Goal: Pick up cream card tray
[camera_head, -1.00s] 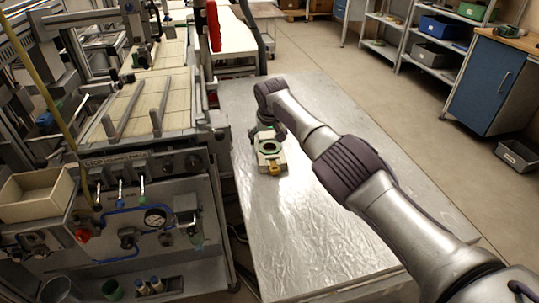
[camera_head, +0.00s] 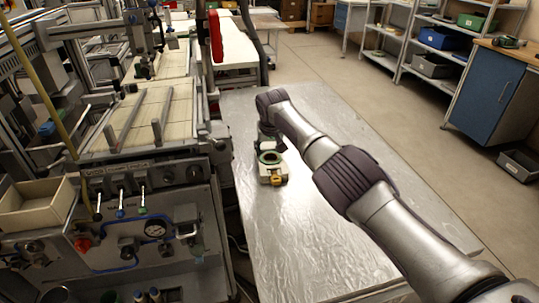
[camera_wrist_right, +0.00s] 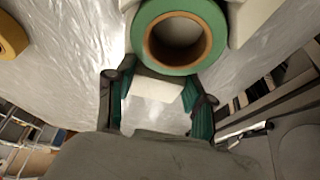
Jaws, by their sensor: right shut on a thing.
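The cream card tray (camera_head: 265,180) is at the left side of the metal table, with a green tape reel (camera_head: 269,158) on it. In the right wrist view, the reel (camera_wrist_right: 180,35) with its brown core lies flat just ahead of the fingers. My right gripper (camera_head: 268,142) reaches the tray's far end from above. In the wrist view its green-padded fingers (camera_wrist_right: 158,103) stand on both sides of the tray's cream end (camera_wrist_right: 157,88), shut on it. Whether the tray touches the table is unclear. My left gripper is not in view.
The metal table (camera_head: 300,230) is mostly bare. A yellow reel (camera_wrist_right: 10,38) shows in the wrist view; a yellow piece (camera_head: 276,181) is at the tray's near edge. Machinery with a gauge (camera_head: 155,222) and an open cream box (camera_head: 35,207) stand left of the table.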

